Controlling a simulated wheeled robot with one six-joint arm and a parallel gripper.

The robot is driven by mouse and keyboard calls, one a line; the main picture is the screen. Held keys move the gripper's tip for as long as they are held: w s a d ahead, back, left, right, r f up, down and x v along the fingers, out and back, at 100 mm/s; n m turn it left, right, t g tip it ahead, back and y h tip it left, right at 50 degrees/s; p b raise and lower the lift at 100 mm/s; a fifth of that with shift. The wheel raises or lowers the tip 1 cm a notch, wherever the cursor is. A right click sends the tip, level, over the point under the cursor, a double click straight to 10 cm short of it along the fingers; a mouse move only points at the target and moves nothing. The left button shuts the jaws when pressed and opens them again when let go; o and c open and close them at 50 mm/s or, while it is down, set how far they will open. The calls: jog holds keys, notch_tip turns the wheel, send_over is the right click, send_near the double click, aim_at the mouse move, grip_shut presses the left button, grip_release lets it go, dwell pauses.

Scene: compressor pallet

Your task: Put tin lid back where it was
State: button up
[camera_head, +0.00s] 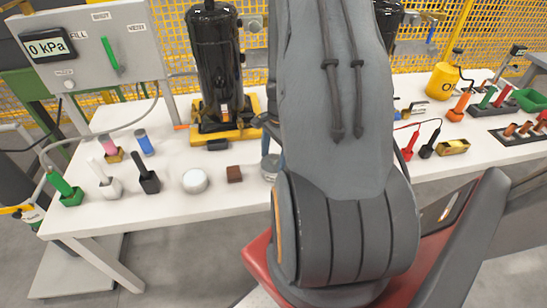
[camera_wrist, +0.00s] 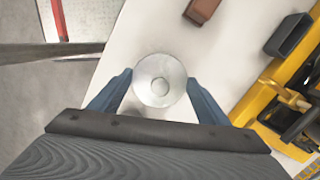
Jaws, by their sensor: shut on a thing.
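The tin lid (camera_wrist: 153,68), a round silver disc with a smaller circle in its middle, sits between the two blue fingers of my gripper (camera_wrist: 160,82) in the wrist view. The fingers are shut on its sides. In the head view a grey metal round thing (camera_head: 269,168) shows at the left edge of my arm, near the table's front. My arm hides the rest of it and most of my gripper. I cannot tell whether the lid rests on a tin or is held clear of the table. A white round tin-like thing (camera_head: 195,181) stands further left on the table.
A brown block (camera_head: 234,174) lies just left of the metal thing; it also shows in the wrist view (camera_wrist: 202,10). The yellow pallet (camera_head: 204,136) with the black compressor (camera_head: 217,65) stands behind.

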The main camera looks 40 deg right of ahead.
jog(key=o, duration=1.1)
jog(key=shift+c, duration=0.2)
notch_tip(320, 180, up, 12)
jog(key=d+b, duration=0.1)
jog(key=b, duration=0.1)
jog(key=s+a+r+n, duration=0.1)
jog(key=a+r+n, duration=0.1)
jog(key=a+n, duration=0.8)
jog(key=s+a+r+n+t+h, duration=0.1)
jog(key=a+r+n, duration=0.2)
jog(key=a+n, duration=0.6)
jog(key=a, duration=0.6)
jog(key=shift+s+a+r+n, duration=0.2)
jog(key=shift+s+r+n, duration=0.1)
jog(key=shift+n, duration=0.1)
